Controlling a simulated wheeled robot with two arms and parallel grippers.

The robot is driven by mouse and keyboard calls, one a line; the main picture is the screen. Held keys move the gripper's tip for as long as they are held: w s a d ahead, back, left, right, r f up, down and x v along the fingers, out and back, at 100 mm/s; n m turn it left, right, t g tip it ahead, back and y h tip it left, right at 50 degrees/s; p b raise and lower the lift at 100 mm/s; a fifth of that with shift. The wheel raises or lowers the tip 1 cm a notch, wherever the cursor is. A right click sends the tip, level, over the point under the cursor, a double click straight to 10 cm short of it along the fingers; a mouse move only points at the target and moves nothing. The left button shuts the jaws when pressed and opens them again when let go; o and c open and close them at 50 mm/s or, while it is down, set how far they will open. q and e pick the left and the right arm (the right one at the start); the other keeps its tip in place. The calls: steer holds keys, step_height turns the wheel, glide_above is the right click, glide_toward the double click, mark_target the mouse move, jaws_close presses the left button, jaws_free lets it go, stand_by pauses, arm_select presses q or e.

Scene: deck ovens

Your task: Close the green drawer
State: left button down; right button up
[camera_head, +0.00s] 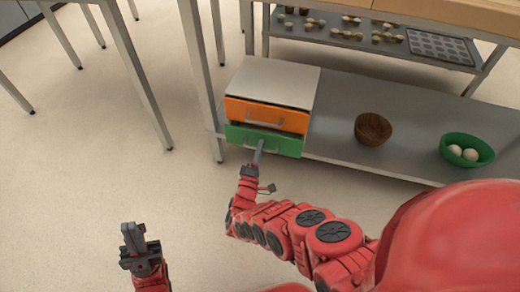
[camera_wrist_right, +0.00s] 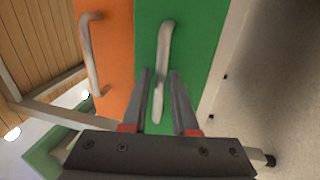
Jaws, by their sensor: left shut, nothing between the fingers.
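The green drawer (camera_head: 290,147) is the lower drawer of a small grey-topped cabinet (camera_head: 275,82) on the lower shelf. Its front stands out a little, with a dark gap above it. In the right wrist view the green drawer front (camera_wrist_right: 200,45) has a pale bar handle (camera_wrist_right: 164,45). My right gripper (camera_head: 259,148) is at this front. Its fingers (camera_wrist_right: 160,72) are apart, with the lower part of the handle showing between them; I cannot tell whether they touch it. My left gripper (camera_head: 129,228) is shut and empty, low at the left, away from the cabinet.
The orange drawer (camera_head: 285,119) above also stands out slightly. A brown bowl (camera_head: 373,128) and a green bowl (camera_head: 483,148) with pale round items stand right of the cabinet on the grey shelf (camera_head: 335,155). A table leg (camera_head: 140,85) rises at left. The floor before the shelf is clear.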

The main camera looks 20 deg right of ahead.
jaws_close()
stand_by(1.4)
